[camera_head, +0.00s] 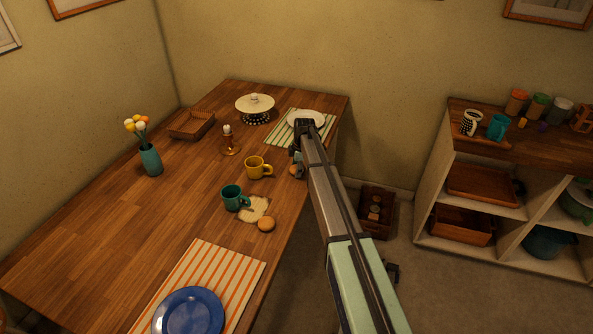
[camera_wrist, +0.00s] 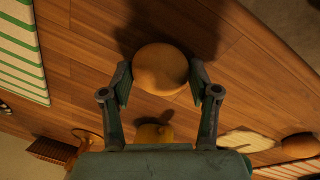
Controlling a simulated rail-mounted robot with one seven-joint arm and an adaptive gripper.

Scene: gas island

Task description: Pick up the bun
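A round brown bun (camera_wrist: 160,70) lies on the wooden table (camera_wrist: 85,75), between the two fingers of my gripper (camera_wrist: 160,82) in the wrist view. The fingers are spread on either side of it, with a narrow gap visible at each side. In the head view this bun (camera_head: 293,170) shows partly beside my arm's end, near the table's right edge. A second bun (camera_head: 266,224) lies nearer the front, beside a cream cloth (camera_head: 258,207); it also shows at the wrist view's right (camera_wrist: 299,146).
A yellow mug (camera_head: 257,167) and a teal mug (camera_head: 233,197) stand left of my gripper. A white plate (camera_head: 307,118) on a green-striped mat is behind it. The left-middle table is clear.

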